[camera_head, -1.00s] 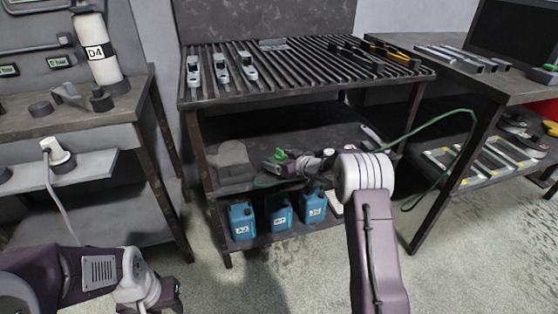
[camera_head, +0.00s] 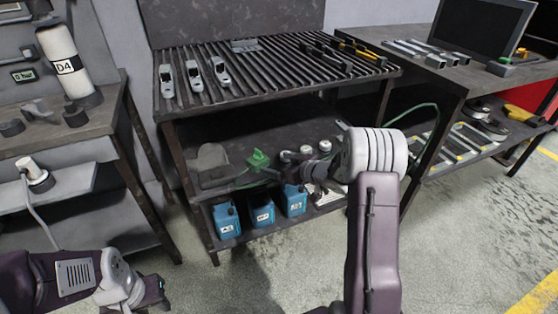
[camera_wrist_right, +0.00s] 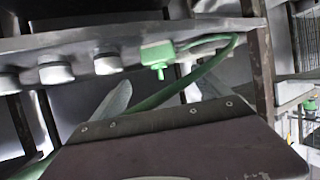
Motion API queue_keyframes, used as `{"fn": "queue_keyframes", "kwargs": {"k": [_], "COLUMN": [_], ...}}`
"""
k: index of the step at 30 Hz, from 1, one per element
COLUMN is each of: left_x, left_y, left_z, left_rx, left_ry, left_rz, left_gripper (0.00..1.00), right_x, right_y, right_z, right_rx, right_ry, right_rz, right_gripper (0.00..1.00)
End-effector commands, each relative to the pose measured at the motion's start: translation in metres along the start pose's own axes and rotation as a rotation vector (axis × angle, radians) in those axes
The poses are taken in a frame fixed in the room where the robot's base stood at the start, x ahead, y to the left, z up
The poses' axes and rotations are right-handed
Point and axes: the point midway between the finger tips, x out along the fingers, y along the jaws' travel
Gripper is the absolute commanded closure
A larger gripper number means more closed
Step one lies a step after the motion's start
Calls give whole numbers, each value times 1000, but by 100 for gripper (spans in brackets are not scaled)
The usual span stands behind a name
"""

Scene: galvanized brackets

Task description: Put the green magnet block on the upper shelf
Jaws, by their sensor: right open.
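The green magnet block (camera_head: 257,160), with a small knob on top, appears to stand on the upper shelf (camera_head: 225,135) of the rack, near its front edge. It also shows in the right wrist view (camera_wrist_right: 157,53), with a green cable (camera_wrist_right: 215,62) looping from it. My right gripper (camera_head: 262,178) is open and empty, just in front of and below the block, apart from it. Its fingers show in the right wrist view (camera_wrist_right: 150,95), with the cable passing near them. My left gripper (camera_head: 155,292) is at the lower left, mostly hidden by its wrist.
Several round light-topped pieces (camera_head: 305,152) stand right of the block. A grey lump (camera_head: 210,163) lies to its left. Blue bottles (camera_head: 262,212) stand on the lower shelf. The slatted top (camera_head: 280,68) is above.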

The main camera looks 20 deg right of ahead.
Motion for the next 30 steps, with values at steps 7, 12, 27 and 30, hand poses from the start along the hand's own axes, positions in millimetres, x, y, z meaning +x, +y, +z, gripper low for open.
{"fn": "queue_keyframes", "kwargs": {"k": [7,12,27,30], "left_x": [-1,-1,-1,-1], "left_y": [0,0,0,0], "left_z": [0,0,0,0], "left_rx": [0,0,0,0], "left_ry": [0,0,0,0], "left_rz": [0,0,0,0], "left_gripper": [64,64,64,64], "right_x": [-3,-9,-207,-209], "right_y": [0,0,-181,-183], "right_z": [1,5,148,149], "right_rx": [1,9,384,390], "right_ry": [0,-102,-1048,-1056], "right_rz": [0,119,264,261], "right_gripper": [13,13,13,13]}}
